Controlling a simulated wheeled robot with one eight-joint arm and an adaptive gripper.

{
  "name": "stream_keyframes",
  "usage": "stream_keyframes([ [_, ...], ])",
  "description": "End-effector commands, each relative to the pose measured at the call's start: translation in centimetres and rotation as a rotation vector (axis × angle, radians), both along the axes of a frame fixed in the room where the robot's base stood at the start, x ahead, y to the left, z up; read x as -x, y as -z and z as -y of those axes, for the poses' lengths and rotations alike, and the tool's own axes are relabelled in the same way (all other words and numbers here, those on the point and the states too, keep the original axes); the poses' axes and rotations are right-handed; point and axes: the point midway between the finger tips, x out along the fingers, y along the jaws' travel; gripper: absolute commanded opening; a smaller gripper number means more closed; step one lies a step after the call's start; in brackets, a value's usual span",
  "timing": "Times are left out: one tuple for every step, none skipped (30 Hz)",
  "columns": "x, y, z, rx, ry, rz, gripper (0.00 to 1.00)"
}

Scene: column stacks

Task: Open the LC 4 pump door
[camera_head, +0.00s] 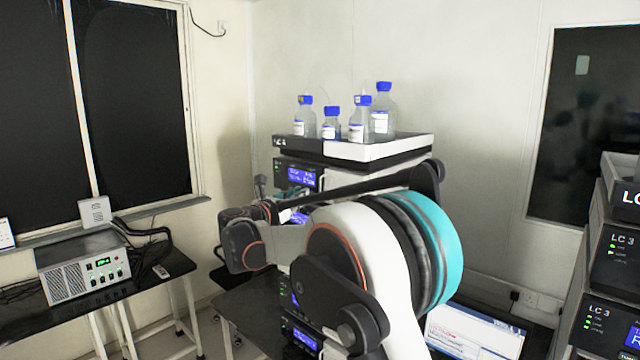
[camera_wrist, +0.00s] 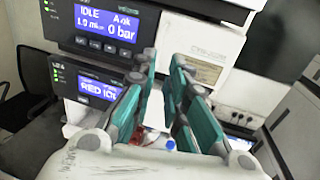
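The LC 4 stack (camera_head: 311,178) stands in the middle of the head view, partly hidden behind my arm. In the wrist view, the pump module (camera_wrist: 105,27) shows a blue display reading IDLE and 0 bar. The white pump door (camera_wrist: 205,42) is to the right of that display and looks closed, though its edges are partly hidden. My gripper (camera_wrist: 165,62) points at the module, with its fingertips near the door's lower left part. A narrow gap shows between the fingers and nothing is visibly held. I cannot tell whether a fingertip touches the door.
Several blue-capped bottles (camera_head: 358,118) stand in the tray (camera_head: 392,147) on top of the stack. Another module (camera_wrist: 85,88) sits below the pump in the wrist view. The LC 3 stack (camera_head: 608,255) is at the right. A control box (camera_head: 85,268) is on the left table.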

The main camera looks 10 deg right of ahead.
Motion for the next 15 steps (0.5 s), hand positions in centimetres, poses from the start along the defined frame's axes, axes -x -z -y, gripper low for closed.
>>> stream_keyframes([
  [-0.6, -0.1, 0.7, 0.0, 0.003, 0.0, 0.14],
  [-1.0, -0.1, 1.1, -0.001, 0.003, 0.001, 0.14],
  [-1.6, -0.1, 1.6, -0.001, 0.002, 0.0, 0.14],
  [-2.0, -0.1, 2.0, -0.001, 0.003, 0.0, 0.14],
  [-2.4, -0.2, 2.4, -0.001, 0.003, 0.0, 0.14],
  [-3.0, -0.2, 2.9, -0.001, 0.003, 0.0, 0.14],
  [-3.5, -0.2, 3.3, -0.001, 0.002, 0.0, 0.14],
  [-3.9, -0.2, 3.8, -0.001, 0.002, 0.0, 0.14],
  [-4.5, -0.2, 4.3, -0.001, 0.003, 0.0, 0.14],
  [-4.9, -0.2, 4.7, -0.001, 0.003, 0.0, 0.14],
  [-5.3, -0.2, 5.1, -0.002, 0.002, 0.001, 0.14],
  [-5.9, -0.2, 5.6, -0.002, 0.002, 0.001, 0.14],
  [-6.2, -0.2, 5.9, -0.002, 0.002, 0.001, 0.14],
  [-6.6, -0.2, 6.3, -0.002, 0.002, 0.001, 0.14],
  [-7.0, -0.2, 6.6, -0.002, 0.002, 0.001, 0.14],
])
